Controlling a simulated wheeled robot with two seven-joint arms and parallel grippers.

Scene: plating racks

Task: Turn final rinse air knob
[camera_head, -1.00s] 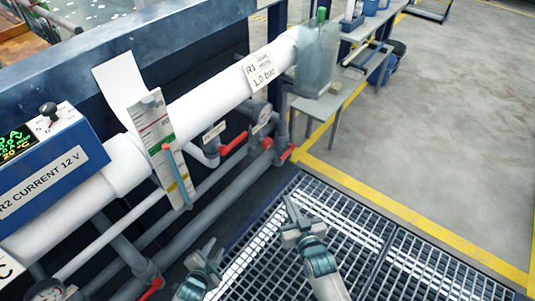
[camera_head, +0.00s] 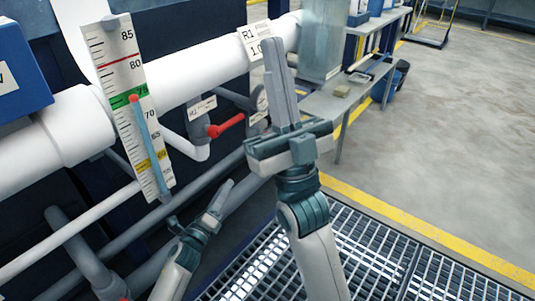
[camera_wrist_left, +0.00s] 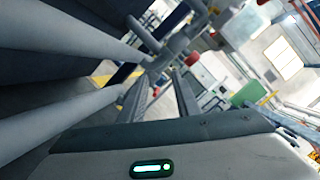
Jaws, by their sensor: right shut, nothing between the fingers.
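A red valve handle (camera_head: 226,125) sits on a grey fitting below the thick white pipe, beside a small tag (camera_head: 202,108) whose text is too small to read in full. I cannot tell whether it is the final rinse air knob. My right gripper (camera_head: 275,62) points upward, shut and empty, to the right of the red handle and apart from it in the picture; it hides part of the pipe end. My left gripper (camera_head: 222,193) is lower, below the red handle, near the grey pipes. In the left wrist view its two fingers (camera_wrist_left: 160,97) stand apart with nothing between them.
A gauge board (camera_head: 128,105) with a blue pointer hangs in front of the white pipe (camera_head: 200,75). A blue box (camera_head: 20,75) is at the left. A grey bench (camera_head: 345,100) stands behind my right gripper. Metal grating (camera_head: 360,245) and open floor (camera_head: 450,130) lie to the right.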

